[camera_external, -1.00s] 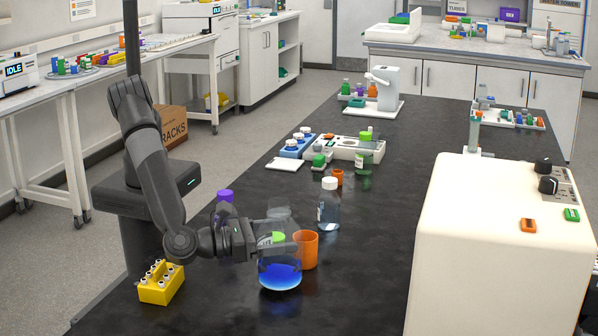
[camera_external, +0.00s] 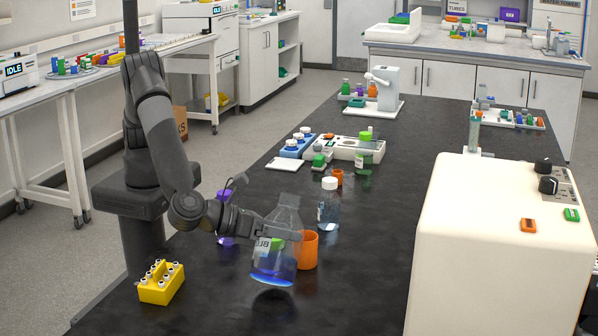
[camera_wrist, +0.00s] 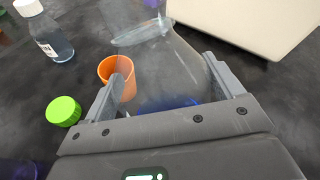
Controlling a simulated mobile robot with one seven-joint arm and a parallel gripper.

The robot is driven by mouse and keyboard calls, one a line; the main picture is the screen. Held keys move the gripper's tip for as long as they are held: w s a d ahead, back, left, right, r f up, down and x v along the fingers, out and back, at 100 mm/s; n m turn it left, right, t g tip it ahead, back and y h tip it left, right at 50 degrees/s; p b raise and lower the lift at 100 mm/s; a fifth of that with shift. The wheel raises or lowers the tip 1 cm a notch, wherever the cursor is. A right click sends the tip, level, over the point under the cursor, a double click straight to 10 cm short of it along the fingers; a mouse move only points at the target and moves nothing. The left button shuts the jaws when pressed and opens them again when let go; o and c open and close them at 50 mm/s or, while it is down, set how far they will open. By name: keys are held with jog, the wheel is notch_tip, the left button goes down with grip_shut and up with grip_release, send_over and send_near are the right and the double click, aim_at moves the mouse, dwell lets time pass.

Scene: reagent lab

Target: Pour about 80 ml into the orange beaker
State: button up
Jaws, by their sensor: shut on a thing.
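A clear conical flask (camera_external: 273,262) with blue liquid in its bottom is held in my gripper (camera_external: 283,232), tilted slightly and lifted just off the black bench. In the wrist view the flask (camera_wrist: 165,65) stands between the two fingers of my gripper (camera_wrist: 165,90), which are shut on it. The orange beaker (camera_external: 308,252) stands upright on the bench just right of the flask. It also shows beyond the left finger in the wrist view (camera_wrist: 117,72). Its inside is mostly hidden, so I cannot tell its contents.
A white-capped bottle (camera_external: 328,210) stands behind the beaker. A green cap (camera_wrist: 63,111) lies on the bench. A purple-capped container (camera_external: 225,196) is behind my arm. A yellow vial rack (camera_external: 161,284) is front left. A large cream machine (camera_external: 490,240) stands right.

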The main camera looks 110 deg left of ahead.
jog(key=shift+w+a+f+n+g+h, duration=0.1)
jog(key=shift+a+n+g+h, duration=0.4)
jog(key=shift+n+h, duration=0.25)
jog(key=shift+d+f+n+g+h, duration=0.1)
jog(key=shift+f+n+g+h, duration=0.15)
jog(key=shift+h, duration=0.2)
jog(key=shift+d+f+n+g+h, duration=0.25)
jog(key=shift+f+n+h, duration=0.15)
jog(key=shift+h, duration=0.3)
jog(key=shift+d+f+n+g+h, duration=0.2)
jog(key=shift+f+n+g+h, duration=0.4)
jog(key=shift+f+h, duration=0.55)
jog(key=shift+a+r+n+h+p, duration=0.15)
jog(key=shift+a+r+n+h, duration=0.15)
jog(key=shift+r, duration=0.25)
jog(key=shift+a+r+n+h+p, duration=0.1)
jog(key=shift+r+n+h+p, duration=0.1)
jog(key=shift+r+h, duration=0.25)
jog(key=shift+a+f+n+g+h+p, duration=0.1)
jog(key=shift+n+g+h+p, duration=0.25)
jog(key=shift+h, duration=0.25)
jog(key=shift+r+n+h+p, duration=0.25)
jog(key=shift+r+h+p, duration=0.2)
jog(key=shift+p, duration=0.5)
dwell(0.9)
